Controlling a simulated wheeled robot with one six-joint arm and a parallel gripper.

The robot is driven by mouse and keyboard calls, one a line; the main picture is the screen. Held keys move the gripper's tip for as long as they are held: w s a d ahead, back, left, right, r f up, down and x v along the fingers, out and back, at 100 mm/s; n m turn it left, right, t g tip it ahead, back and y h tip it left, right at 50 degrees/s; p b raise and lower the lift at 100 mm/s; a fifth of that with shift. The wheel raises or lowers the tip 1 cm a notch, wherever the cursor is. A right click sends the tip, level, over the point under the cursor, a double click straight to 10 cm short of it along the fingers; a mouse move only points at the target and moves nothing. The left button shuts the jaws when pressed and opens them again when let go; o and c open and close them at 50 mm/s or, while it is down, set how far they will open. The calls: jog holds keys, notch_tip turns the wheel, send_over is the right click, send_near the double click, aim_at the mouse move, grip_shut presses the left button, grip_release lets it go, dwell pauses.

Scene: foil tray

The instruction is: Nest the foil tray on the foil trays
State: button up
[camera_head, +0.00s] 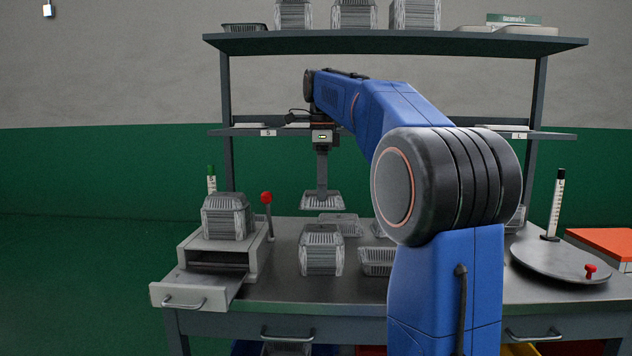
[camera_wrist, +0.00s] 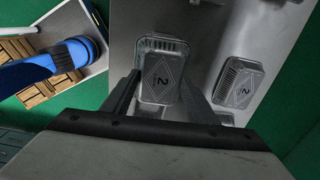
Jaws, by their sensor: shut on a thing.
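My gripper (camera_head: 322,190) points down above the bench and is shut on a foil tray (camera_head: 322,201), held roughly level in the air. In the wrist view the held foil tray (camera_wrist: 161,82) sits between the two fingers of my gripper (camera_wrist: 158,92) and has a diamond mark with a "2". A stack of foil trays (camera_head: 321,252) stands on the bench, nearer the camera and lower than the held tray. Another stack of foil trays (camera_head: 227,217) stands on the grey drawer box at the left. In the wrist view, another "2" foil tray (camera_wrist: 238,83) lies right of the held one.
Loose foil trays (camera_head: 340,223) and (camera_head: 377,262) lie on the bench near the stack. The grey box (camera_head: 192,292) has an open drawer and a red-knobbed lever (camera_head: 267,200). A round turntable (camera_head: 560,262) is at right. A shelf (camera_head: 395,43) with more stacks is above.

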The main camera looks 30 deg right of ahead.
aim_at(322, 227)
jog(key=shift+w+f, duration=0.1)
jog(key=shift+f, duration=4.7)
jog(key=o, duration=1.1)
jog(key=shift+r, duration=0.15)
notch_tip(322, 227, up, 17)
jog(key=shift+r, duration=0.1)
